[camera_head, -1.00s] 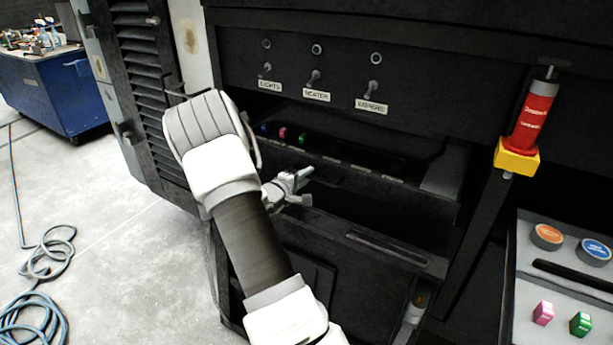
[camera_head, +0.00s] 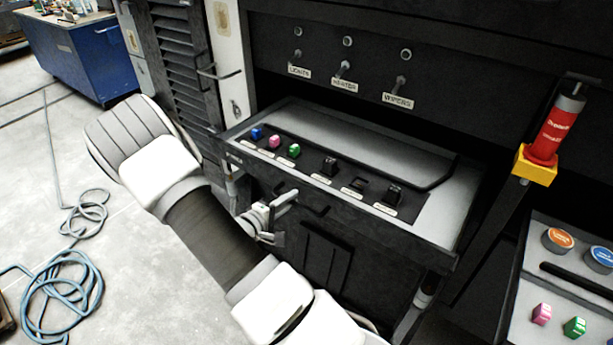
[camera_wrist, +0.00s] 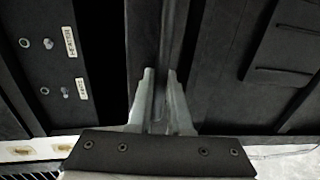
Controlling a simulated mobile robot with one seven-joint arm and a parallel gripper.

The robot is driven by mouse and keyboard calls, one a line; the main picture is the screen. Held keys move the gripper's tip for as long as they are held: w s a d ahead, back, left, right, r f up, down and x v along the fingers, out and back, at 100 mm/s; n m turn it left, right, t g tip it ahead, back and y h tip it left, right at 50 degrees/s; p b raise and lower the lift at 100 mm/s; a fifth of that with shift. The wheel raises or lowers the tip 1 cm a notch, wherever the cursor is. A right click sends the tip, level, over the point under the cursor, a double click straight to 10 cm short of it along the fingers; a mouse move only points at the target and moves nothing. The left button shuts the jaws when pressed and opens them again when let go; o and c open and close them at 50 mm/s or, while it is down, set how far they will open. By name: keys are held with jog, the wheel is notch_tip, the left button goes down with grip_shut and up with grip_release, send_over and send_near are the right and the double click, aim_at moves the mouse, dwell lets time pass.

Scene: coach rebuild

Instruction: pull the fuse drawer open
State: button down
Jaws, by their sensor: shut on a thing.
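The fuse drawer (camera_head: 425,238) stands well out of the black panel in the head view, its grey top showing. Blue (camera_head: 256,134), pink (camera_head: 274,141) and green (camera_head: 294,150) fuses sit in its left part. Black fuses or sockets sit to their right, above small labels. My gripper (camera_head: 284,210) is at the drawer's front face, shut on the drawer handle (camera_head: 314,210). In the wrist view, my gripper (camera_wrist: 161,78) has its two fingers close together around a bar-like edge. The exact grip on the handle is partly hidden.
Switches labelled lights, heater and wipers (camera_head: 343,70) are on the panel above. A red cylinder in a yellow holder (camera_head: 551,130) stands at right, above a grey tray (camera_head: 527,262) with loose fuses. Blue hose (camera_head: 62,290) lies on open floor at left.

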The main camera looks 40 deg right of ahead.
jog(key=f+p+v, duration=0.2)
jog(key=v, duration=0.7)
jog(key=shift+a, duration=0.25)
jog(key=shift+s, duration=0.1)
jog(key=c, duration=0.8)
grip_release()
jog(key=shift+c, duration=0.2)
jog(key=shift+a+r, duration=0.1)
jog(key=v, duration=1.7)
jog(key=shift+s+a+p, duration=0.15)
jog(key=shift+p, duration=0.15)
